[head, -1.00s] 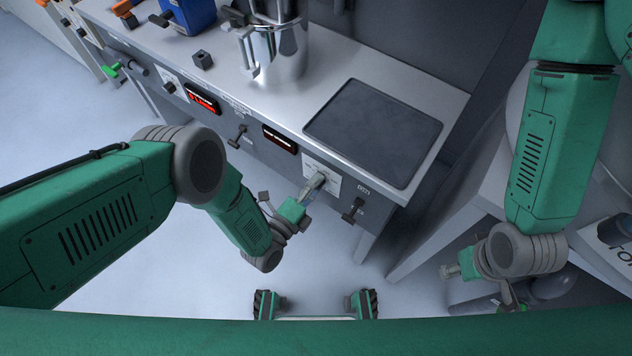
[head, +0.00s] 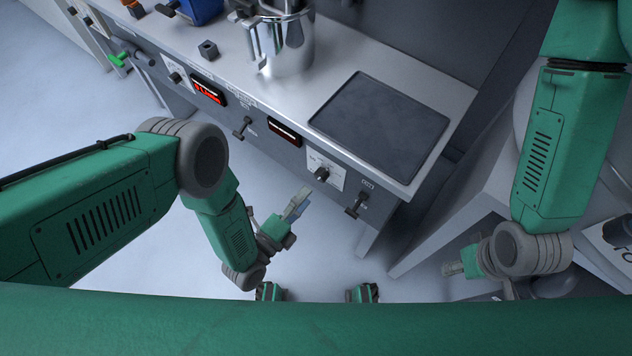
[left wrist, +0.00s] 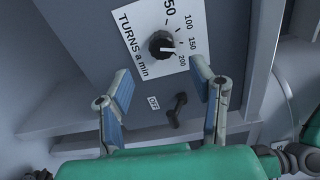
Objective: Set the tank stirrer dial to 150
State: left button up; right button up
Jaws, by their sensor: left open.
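The stirrer dial (head: 321,174) is a black knob on a white plate on the bench front, below the dark mat. In the left wrist view the dial (left wrist: 161,44) has the words "TURNS a min" and marks 50, 100, 150 and 200. Its pale pointer aims right, roughly between 150 and 200; the exact reading is hard to tell. My left gripper (head: 297,204) is open and empty, apart from the dial and in front of it. Its spread blue-grey fingers (left wrist: 162,88) frame the space below the dial. My right gripper (head: 453,269) hangs at the right, its jaws unclear.
A black switch (left wrist: 178,110) beside an "OFF" label sits below the dial; it also shows in the head view (head: 355,207). Other front-panel parts are a red display (head: 208,93) and a dark display (head: 285,134). A steel pot (head: 285,45) and dark mat (head: 380,125) are on the bench.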

pick_arm(q)
jog(key=v, duration=0.5)
dwell(0.5)
jog(key=w+a+f+n+g+y, duration=0.1)
jog(key=a+n+g+y, duration=0.5)
jog(key=a+n, duration=0.5)
jog(key=s+a+r+n+g+y, duration=0.2)
jog(key=s+a+r+n+g, duration=0.2)
jog(key=s+n, duration=0.3)
jog(key=s+a+r+n+g+y, duration=0.2)
jog(key=s+a+r+n+g, duration=0.2)
jog(key=s+a+r+n, duration=0.1)
jog(key=s+a+n, duration=0.1)
jog(key=s+n, duration=0.1)
jog(key=s, duration=0.1)
jog(key=shift+a+r+y, duration=0.2)
jog(key=shift+a+y, duration=0.05)
jog(key=shift+y, duration=0.05)
jog(key=shift+w, duration=0.2)
